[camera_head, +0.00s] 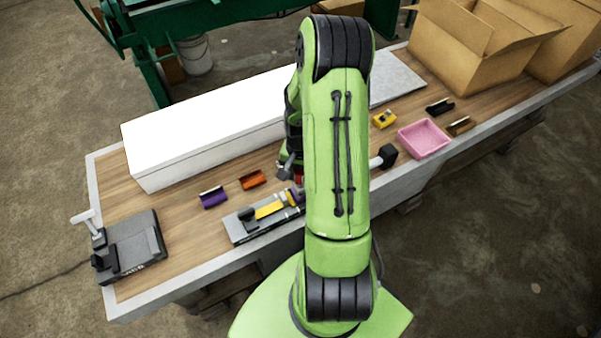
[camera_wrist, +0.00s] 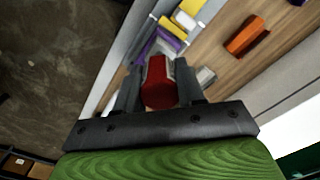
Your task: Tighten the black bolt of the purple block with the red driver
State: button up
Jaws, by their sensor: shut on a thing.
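My gripper (camera_wrist: 158,78) is shut on the red driver (camera_wrist: 157,84), with one finger on each side of it. In the head view a bit of the driver's red (camera_head: 299,179) shows beside my arm, which hides most of the gripper. A purple block (camera_wrist: 146,46) lies just beyond the driver in the wrist view, on a grey fixture (camera_head: 241,229) that also bears a yellow piece (camera_head: 269,210). Whether the driver touches this block cannot be told. Another purple piece (camera_head: 213,197) lies on the bench behind the fixture. I cannot make out a black bolt.
An orange piece (camera_head: 253,180) and a long white box (camera_head: 205,140) lie behind the fixture. A grey device with a lever (camera_head: 135,252) is at the left. A pink tray (camera_head: 424,139), small yellow block (camera_head: 384,119) and cardboard boxes (camera_head: 470,60) are at the right.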

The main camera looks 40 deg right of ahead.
jog(key=shift+f+b, duration=0.9)
jog(key=shift+f, duration=0.05)
dwell(0.4)
dwell(0.3)
jog(key=m, duration=0.3)
jog(key=shift+b, duration=0.35)
jog(key=shift+m, duration=0.3)
jog(key=m, duration=0.3)
jog(key=shift+b, duration=0.35)
jog(key=shift+m+b, duration=0.3)
jog(key=shift+m, duration=1.5)
